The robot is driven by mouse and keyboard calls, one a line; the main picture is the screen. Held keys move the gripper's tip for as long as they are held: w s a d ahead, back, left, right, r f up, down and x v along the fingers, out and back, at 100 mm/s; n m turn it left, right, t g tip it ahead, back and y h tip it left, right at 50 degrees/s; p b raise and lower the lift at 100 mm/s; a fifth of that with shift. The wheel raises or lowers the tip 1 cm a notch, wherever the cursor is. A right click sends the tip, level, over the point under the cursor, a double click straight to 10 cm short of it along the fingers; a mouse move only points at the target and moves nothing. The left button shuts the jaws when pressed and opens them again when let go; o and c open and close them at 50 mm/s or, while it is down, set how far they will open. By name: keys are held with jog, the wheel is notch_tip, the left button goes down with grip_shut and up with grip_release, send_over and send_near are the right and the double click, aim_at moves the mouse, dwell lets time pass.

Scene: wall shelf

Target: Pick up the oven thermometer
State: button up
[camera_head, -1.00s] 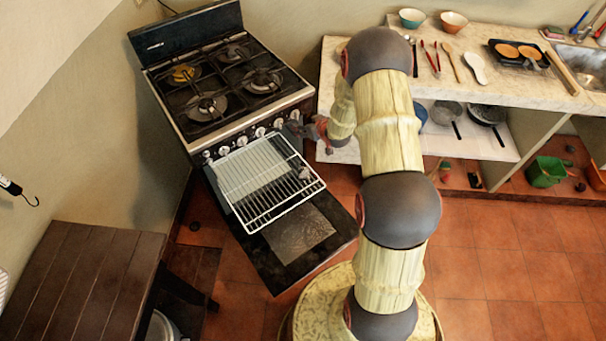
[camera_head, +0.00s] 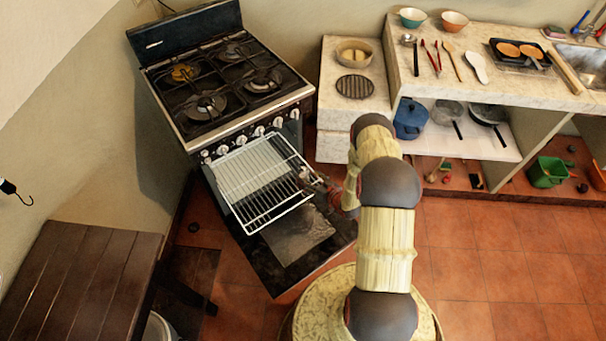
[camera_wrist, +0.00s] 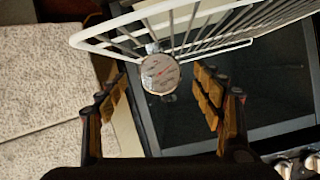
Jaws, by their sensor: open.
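The oven thermometer (camera_wrist: 160,74) is a small round dial with a pale face and a red needle. It is at the edge of the white wire oven rack (camera_wrist: 110,36), and how it is attached is unclear. It is also a small grey shape at the rack's right edge in the head view (camera_head: 304,172). My gripper (camera_wrist: 160,94) is open. Its brown padded fingers stand left and right of the dial, with visible gaps on both sides. In the head view my gripper (camera_head: 317,183) is close beside the rack's right edge.
The rack sticks out above the lowered oven door (camera_head: 295,240) of the stove (camera_head: 225,80). Stove knobs (camera_head: 240,139) line the front above it. A stone counter (camera_head: 345,120) stands to the right. A dark wooden table (camera_head: 80,270) is at lower left.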

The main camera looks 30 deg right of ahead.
aim_at(305, 173)
jog(key=b+x, duration=0.1)
jog(key=x, duration=0.4)
jog(key=shift+w+r+b, duration=0.15)
jog(key=shift+b, duration=0.2)
jog(key=c, duration=1.2)
jog(key=shift+c, duration=0.3)
